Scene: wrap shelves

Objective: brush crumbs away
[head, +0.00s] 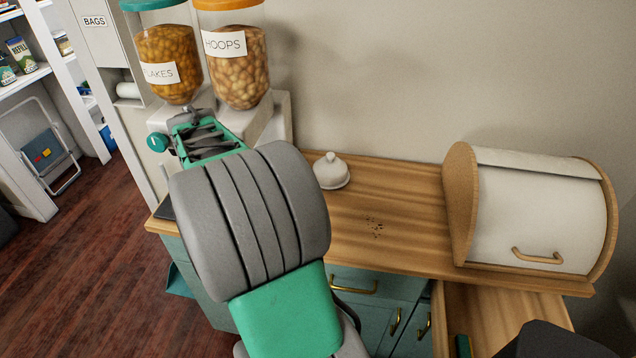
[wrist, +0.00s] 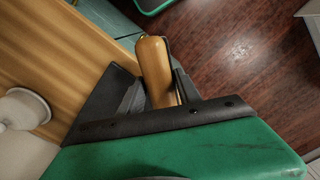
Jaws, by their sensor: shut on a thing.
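In the wrist view my gripper (wrist: 158,92) is shut on a light wooden handle (wrist: 154,60), probably the brush's. The handle sticks out between the black fingers. Its other end and any bristles are hidden. In the head view my arm covers the counter's left part, and the gripper's fingers and the held thing cannot be made out. The gripper is apart from the crumbs, off to their left.
A white domed lid (head: 331,171) stands behind the crumbs. The bread bin (head: 540,215) is shut at the right, above an open drawer (head: 505,310). Two dispensers, flakes (head: 168,55) and hoops (head: 238,70), stand at the back left. Bare counter surrounds the crumbs.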

